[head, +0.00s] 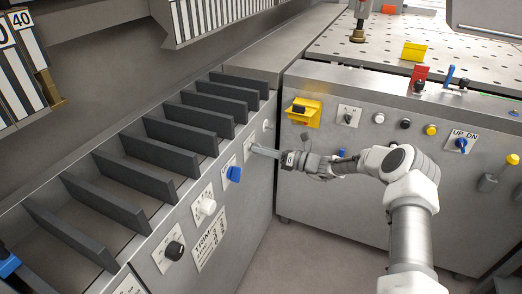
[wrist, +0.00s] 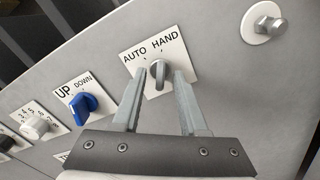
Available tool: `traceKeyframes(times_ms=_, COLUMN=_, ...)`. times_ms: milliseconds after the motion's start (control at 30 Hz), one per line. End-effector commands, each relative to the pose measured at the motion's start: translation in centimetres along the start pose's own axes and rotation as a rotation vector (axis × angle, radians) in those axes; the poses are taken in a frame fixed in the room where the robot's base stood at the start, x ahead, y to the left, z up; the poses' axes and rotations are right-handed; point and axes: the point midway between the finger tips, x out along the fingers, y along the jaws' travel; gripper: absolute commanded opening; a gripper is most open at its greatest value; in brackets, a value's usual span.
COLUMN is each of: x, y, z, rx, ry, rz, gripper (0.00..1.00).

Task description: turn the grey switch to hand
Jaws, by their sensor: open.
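The grey switch (wrist: 158,75) sits on a white plate marked AUTO and HAND (wrist: 185,62) in the wrist view. Its grip stands about upright in the picture; I cannot tell for sure which word it is set to. My gripper (wrist: 160,76) is open, with one finger to the left and one to the right of the switch. I cannot tell whether either finger touches it. In the head view my gripper (head: 256,150) reaches the sloping panel from the right, and the plate (head: 249,142) shows partly behind it; the switch itself is hidden there.
A blue UP/DOWN switch (wrist: 84,105) is left of the grey one, with a white knob (wrist: 36,128) beyond it. A bolt (wrist: 272,26) sits at upper right. In the head view, a black knob (head: 174,250) and a yellow-plated switch (head: 303,111) are farther off.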

Motion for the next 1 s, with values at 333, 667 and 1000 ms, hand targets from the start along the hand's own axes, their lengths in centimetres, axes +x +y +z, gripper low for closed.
traceKeyframes(times_ms=333, x=-7.1, y=0.0, z=0.3, rx=-0.001, ry=-0.001, rz=-0.005, gripper=0.42)
traceKeyframes(times_ms=667, x=-14.5, y=0.0, z=0.1, rx=0.000, ry=-0.001, rz=-0.004, gripper=0.42)
traceKeyframes(times_ms=1000, x=-17.1, y=0.0, z=0.0, rx=0.001, ry=0.001, rz=-0.002, gripper=0.42)
